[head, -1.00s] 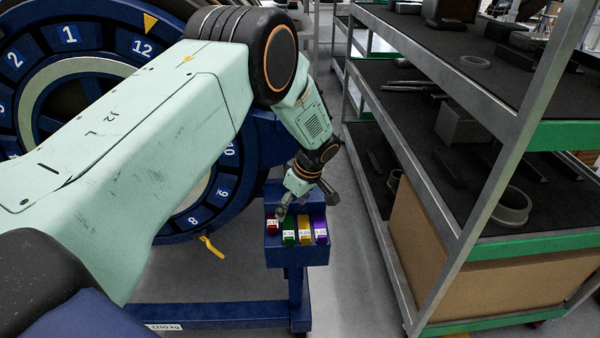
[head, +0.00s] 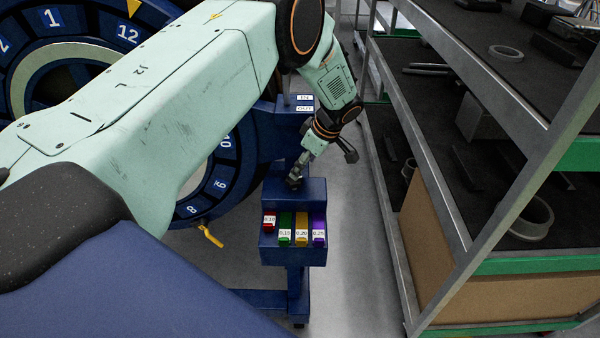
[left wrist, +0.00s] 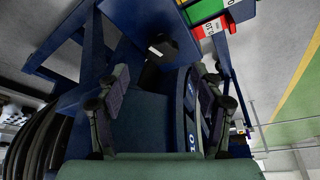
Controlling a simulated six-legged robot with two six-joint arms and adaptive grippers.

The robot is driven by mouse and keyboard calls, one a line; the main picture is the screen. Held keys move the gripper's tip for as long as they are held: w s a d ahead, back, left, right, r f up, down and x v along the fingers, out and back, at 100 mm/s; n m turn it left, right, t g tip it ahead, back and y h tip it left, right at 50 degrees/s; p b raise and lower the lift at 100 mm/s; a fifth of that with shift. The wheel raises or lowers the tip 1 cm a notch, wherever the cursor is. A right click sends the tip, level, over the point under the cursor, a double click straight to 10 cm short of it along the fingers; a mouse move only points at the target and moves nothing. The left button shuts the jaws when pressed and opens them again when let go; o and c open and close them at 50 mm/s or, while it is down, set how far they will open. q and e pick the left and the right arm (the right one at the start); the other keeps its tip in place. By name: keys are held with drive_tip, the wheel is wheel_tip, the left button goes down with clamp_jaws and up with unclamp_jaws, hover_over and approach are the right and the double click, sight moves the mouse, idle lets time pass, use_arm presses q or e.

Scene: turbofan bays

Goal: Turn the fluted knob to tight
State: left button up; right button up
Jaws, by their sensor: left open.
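My left gripper (head: 296,176) is open at the blue stand (head: 297,193), just above and behind its row of coloured tabs. In the left wrist view its two fingers stand apart (left wrist: 160,78). A small dark block with a pale end (left wrist: 165,46) shows just beyond and between the fingertips, apart from them as far as I can see. It may be the fluted knob, but no flutes can be made out. In the head view the wrist and fingers cover that spot. My right gripper is in neither view.
Red (head: 269,221), green (head: 286,230), yellow (head: 301,230) and purple (head: 318,230) labelled tabs sit in the stand's front tray. A large numbered blue ring (head: 55,45) is behind my arm. A metal shelf rack (head: 455,180) stands right, with open floor (head: 355,240) between.

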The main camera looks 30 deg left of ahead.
sight(294, 183)
use_arm(q)
drive_tip(key=x, duration=0.5)
drive_tip(key=shift+s+a+f, duration=0.1)
drive_tip(key=shift+s+a, duration=0.05)
drive_tip(key=shift+s, duration=0.1)
drive_tip(key=shift+f, duration=0.35)
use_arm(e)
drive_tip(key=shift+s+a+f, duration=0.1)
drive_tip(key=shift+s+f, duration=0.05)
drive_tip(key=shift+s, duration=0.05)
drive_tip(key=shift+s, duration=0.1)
use_arm(q)
drive_tip(key=shift+a, duration=0.1)
drive_tip(key=c, duration=0.3)
drive_tip(key=shift+w, duration=0.1)
drive_tip(key=c, duration=0.8)
drive_tip(key=shift+c, duration=0.2)
